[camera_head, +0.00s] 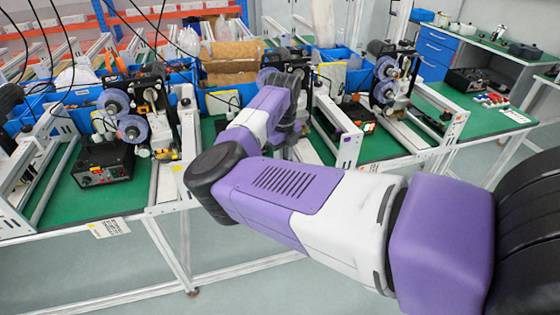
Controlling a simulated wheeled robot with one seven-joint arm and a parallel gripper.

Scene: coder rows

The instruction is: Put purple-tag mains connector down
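My purple and white arm reaches from the lower right to the middle coder machine (293,62) at the green-topped bench. My wrist is beside this machine, but my gripper's fingers are hidden behind my own arm. I cannot see whether they hold anything. I cannot pick out a mains connector with a purple tag in this view. A black control box (357,112) stands right of my wrist on the bench.
Another coder machine (138,105) and a black box (104,163) stand at left, a third machine (393,80) at right. White frame rails (335,133) divide the bench. Blue bins (336,72) line the back. Small coloured parts (491,100) lie on the right table.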

